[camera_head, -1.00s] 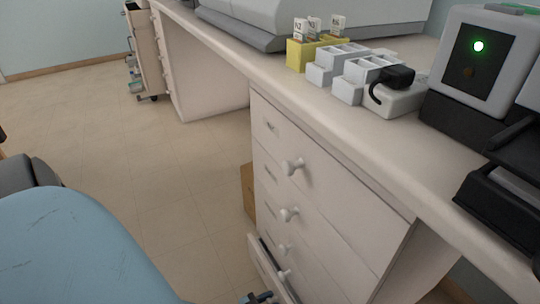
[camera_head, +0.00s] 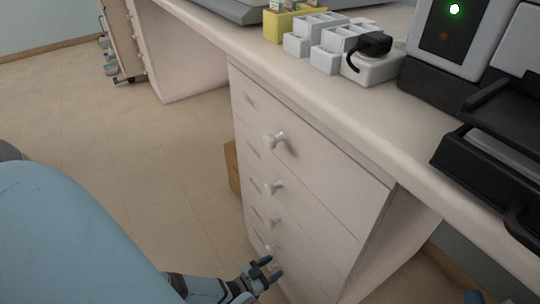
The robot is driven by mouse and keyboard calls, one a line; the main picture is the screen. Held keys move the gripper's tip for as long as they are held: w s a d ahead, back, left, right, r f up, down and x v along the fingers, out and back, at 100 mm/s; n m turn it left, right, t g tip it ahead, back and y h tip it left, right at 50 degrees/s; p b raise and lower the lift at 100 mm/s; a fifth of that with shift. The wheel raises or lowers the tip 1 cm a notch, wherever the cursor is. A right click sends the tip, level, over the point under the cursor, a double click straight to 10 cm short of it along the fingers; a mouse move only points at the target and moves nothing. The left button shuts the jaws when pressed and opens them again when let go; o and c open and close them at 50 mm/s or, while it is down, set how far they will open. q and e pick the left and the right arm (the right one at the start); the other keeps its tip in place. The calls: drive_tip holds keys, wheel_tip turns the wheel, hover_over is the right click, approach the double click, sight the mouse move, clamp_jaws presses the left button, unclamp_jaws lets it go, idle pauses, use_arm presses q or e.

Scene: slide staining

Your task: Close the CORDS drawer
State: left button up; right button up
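A white drawer unit under the bench carries a stack of drawers with round white knobs; their labels are too small to read, so I cannot tell which one says CORDS. The lowest visible drawer (camera_head: 258,243) looks flush or nearly flush with the fronts above it. My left gripper (camera_head: 271,268) is at this low drawer's front, just below its knob, with its dark blue fingertips apart and nothing between them. I cannot tell whether it touches the front. A small dark blue piece at the bottom right edge may be the tip of my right gripper (camera_head: 475,297).
The bench top (camera_head: 330,115) overhangs the drawers. It holds a yellow rack (camera_head: 285,27), white slotted holders (camera_head: 318,40), a black plug on a white block (camera_head: 373,66) and dark devices. A cardboard box (camera_head: 232,165) stands behind the drawers. Floor at left is open.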

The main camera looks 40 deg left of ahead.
use_arm(q)
drive_tip(key=shift+s, duration=0.25)
drive_tip(key=p+v, duration=0.3)
drive_tip(key=v, duration=1)
drive_tip(key=shift+s, duration=0.15)
use_arm(e)
drive_tip(key=shift+s+a+f+m+g, duration=0.25)
drive_tip(key=shift+s+m+g, duration=0.15)
drive_tip(key=shift+m, duration=0.2)
drive_tip(key=shift+s+a+f+m+g, duration=0.1)
drive_tip(key=shift+s+a+m+g, duration=0.1)
drive_tip(key=shift+s+m+g, duration=0.3)
use_arm(q)
drive_tip(key=shift+a, duration=0.1)
use_arm(e)
drive_tip(key=shift+w+r+t, duration=0.25)
drive_tip(key=shift+t, duration=0.05)
